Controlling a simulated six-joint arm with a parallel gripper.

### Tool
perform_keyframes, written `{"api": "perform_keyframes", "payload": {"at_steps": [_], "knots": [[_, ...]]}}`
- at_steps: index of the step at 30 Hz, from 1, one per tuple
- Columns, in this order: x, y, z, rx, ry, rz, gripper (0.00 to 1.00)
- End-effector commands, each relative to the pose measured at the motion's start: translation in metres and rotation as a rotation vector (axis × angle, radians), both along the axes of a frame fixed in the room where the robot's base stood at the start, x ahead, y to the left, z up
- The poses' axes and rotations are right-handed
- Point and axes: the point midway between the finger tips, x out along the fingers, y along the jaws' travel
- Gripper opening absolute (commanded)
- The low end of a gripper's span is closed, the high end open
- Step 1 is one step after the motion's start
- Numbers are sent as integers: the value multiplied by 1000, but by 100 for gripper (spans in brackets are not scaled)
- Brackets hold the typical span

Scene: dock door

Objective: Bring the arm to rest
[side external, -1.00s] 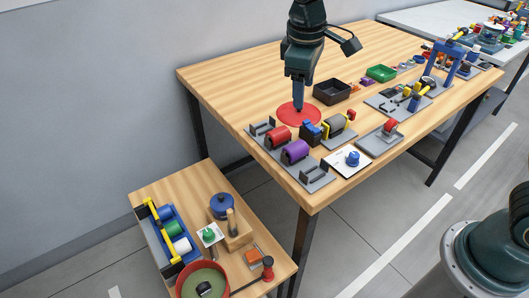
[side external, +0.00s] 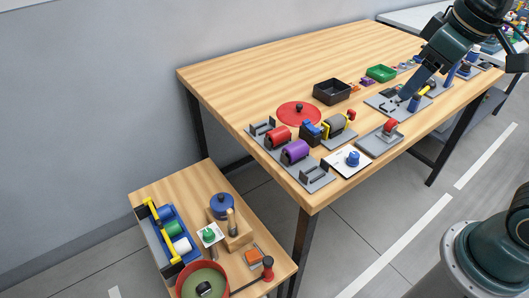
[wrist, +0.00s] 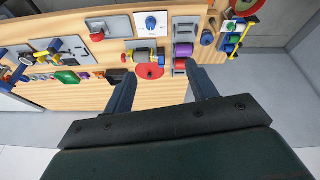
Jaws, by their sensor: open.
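My gripper (side external: 408,95) is at the right part of the wooden table in the side view, tilted, with its fingers in front of a grey fixture plate. In the wrist view my gripper (wrist: 162,88) shows two dark fingers spread apart with nothing between them. The red disc (side external: 291,114) with a dark knob lies flat on the table, clear of my gripper; it also shows in the wrist view (wrist: 144,73).
Red and purple cylinders (side external: 295,151) sit in grey holders near the front edge. A lower side table (side external: 160,187) holds a red pot (side external: 183,283). The table's far left is bare.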

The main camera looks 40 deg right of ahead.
Motion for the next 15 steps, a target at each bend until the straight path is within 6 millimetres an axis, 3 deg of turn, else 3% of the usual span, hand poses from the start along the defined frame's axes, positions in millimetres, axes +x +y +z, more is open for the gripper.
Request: {"api": "perform_keyframes", "payload": {"at_steps": [9,15], "knots": [[-58,-9,-13,66,-92,-106,57],[-77,-9,-22,92,-125,-144,57]]}}
